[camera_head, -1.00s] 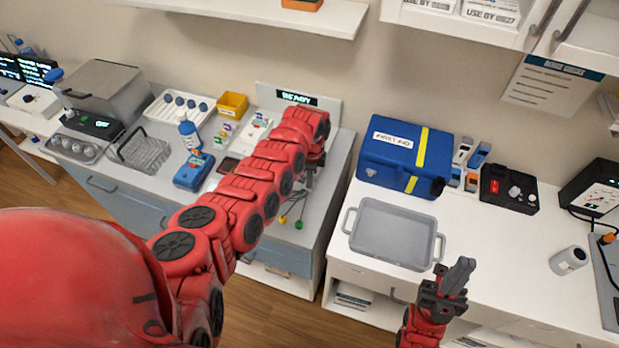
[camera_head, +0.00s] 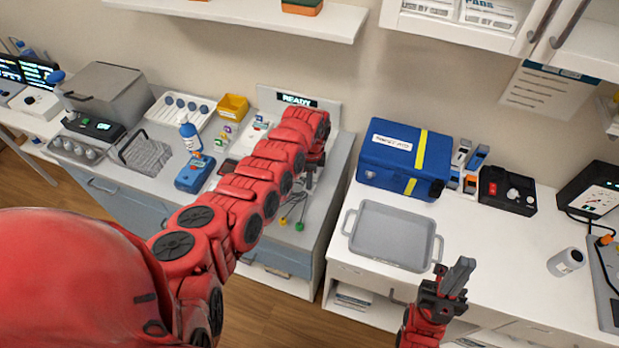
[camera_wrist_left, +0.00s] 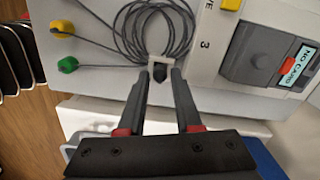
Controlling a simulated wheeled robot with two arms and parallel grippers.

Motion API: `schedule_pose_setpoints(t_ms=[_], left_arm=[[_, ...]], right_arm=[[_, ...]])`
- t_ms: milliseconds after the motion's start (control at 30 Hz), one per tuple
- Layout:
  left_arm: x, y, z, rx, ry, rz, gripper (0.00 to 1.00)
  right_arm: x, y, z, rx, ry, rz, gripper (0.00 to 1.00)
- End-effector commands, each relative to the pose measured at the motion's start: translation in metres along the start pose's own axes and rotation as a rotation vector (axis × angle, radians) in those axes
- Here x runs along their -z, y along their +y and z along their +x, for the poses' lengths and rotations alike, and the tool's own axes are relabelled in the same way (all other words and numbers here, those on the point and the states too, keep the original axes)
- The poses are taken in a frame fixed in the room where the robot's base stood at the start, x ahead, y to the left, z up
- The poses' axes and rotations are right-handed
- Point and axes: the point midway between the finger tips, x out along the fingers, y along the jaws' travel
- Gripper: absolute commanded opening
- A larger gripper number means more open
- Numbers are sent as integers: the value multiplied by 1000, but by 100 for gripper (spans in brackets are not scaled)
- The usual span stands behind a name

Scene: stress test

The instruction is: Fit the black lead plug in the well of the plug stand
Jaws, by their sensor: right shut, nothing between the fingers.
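In the left wrist view, a small black piece (camera_wrist_left: 159,72), likely the black lead plug, sits in a small white bracket at the foot of a coil of grey leads (camera_wrist_left: 155,30). My left gripper (camera_wrist_left: 160,78) is open, with one finger on each side of the piece and bracket; I cannot tell whether they touch. In the head view my left gripper (camera_head: 310,178) is over the grey counter, partly hidden by my arm. My right gripper (camera_head: 459,275) is shut and empty, in front of the white counter. I cannot clearly make out the plug stand's well.
Yellow (camera_wrist_left: 62,29) and green (camera_wrist_left: 68,64) lead ends lie beside the coil. A grey device with a "NO CARD" label (camera_wrist_left: 297,67) stands to the right. A grey tray (camera_head: 392,235) and blue case (camera_head: 405,158) are on the white counter. A gap separates the counters.

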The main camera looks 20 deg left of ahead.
Motion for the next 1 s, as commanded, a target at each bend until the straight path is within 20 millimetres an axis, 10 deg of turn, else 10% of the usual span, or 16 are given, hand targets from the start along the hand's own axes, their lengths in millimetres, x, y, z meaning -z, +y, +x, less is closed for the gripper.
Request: schedule_pose_setpoints(t_ms=[867,1000], left_arm=[[-1,0,-28,0,0,0,33],[-1,0,-28,0,0,0,58]], right_arm=[[4,1,26,0,0,0,0],[4,1,26,0,0,0,0]])
